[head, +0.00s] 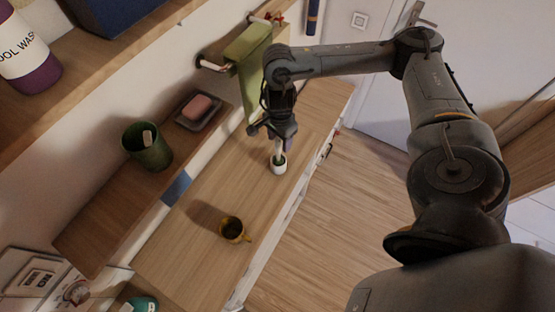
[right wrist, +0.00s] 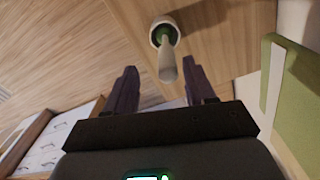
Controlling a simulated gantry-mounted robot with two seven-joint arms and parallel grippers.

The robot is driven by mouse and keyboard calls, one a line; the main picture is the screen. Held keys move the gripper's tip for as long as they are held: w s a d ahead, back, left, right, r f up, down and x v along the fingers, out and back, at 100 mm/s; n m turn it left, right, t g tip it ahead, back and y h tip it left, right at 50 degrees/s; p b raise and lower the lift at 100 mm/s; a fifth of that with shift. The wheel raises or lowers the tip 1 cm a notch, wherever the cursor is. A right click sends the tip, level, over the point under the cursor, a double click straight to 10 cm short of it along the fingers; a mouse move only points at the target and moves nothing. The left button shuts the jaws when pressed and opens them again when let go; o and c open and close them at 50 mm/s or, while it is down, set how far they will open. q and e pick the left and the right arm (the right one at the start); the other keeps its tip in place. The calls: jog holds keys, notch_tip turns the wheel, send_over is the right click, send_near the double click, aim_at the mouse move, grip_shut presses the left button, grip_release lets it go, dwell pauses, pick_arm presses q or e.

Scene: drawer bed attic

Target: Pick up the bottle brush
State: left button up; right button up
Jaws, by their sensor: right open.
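The bottle brush (head: 278,151) stands upright on the wooden counter, with a pale handle and a green part low in a small white holder (head: 279,168). In the right wrist view its handle (right wrist: 168,62) points toward the camera, above the round holder (right wrist: 154,34). My right gripper (head: 277,140) is over the brush, pointing down. In the right wrist view the open fingers (right wrist: 162,75) show on either side of the handle's end, with gaps. Whether the handle end is fully between them is hard to tell. My left gripper is not in view.
A yellow mug (head: 233,230) stands on the counter (head: 205,260) nearer the front. A wall shelf (head: 100,225) holds a green cup (head: 148,147) and a soap dish (head: 185,119) with pink soap. A green towel (head: 250,65) hangs behind my right gripper. Open floor lies right of the counter.

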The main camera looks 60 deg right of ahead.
aim_at(279, 147)
jog(key=f+b, duration=0.2)
jog(key=f, duration=0.1)
jog(key=f+b, duration=0.1)
jog(key=shift+w+d+f, duration=0.3)
jog(key=shift+d+f, duration=0.05)
jog(key=shift+f, duration=0.05)
jog(key=shift+f+b, duration=0.4)
jog(key=shift+f, duration=0.35)
jog(key=shift+c, duration=0.3)
grip_shut()
